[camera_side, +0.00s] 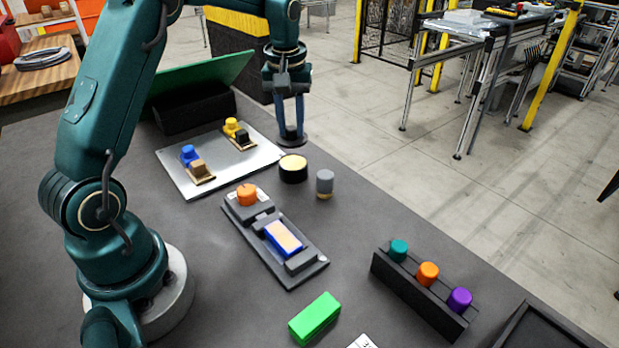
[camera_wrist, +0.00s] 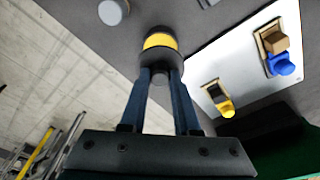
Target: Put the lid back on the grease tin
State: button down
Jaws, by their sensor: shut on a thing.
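The grease tin (camera_side: 293,169) is a short black round tin with a yellow top face, standing upright and open on the dark table. It also shows in the wrist view (camera_wrist: 160,42), just beyond my fingertips. My gripper (camera_side: 291,128) points down and is shut on the dark round lid (camera_side: 292,139). The lid hangs roughly level, above the table and apart from the tin, behind it in the side view. In the wrist view the lid (camera_wrist: 161,64) partly overlaps the tin, and a grey knob shows between the fingers.
A grey cylinder (camera_side: 325,182) stands close beside the tin. A pale plate (camera_side: 178,172) with blue and yellow fixtures lies to the left. A dark fixture (camera_side: 312,262) with an orange knob and blue block lies in front. A rack (camera_side: 418,291) of coloured knobs is right.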

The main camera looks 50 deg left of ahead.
aim_at(291, 139)
jog(key=shift+f, duration=2.5)
jog(key=shift+f, duration=0.2)
jog(key=shift+c, duration=0.4)
grip_release()
jog(key=shift+r, duration=3.55)
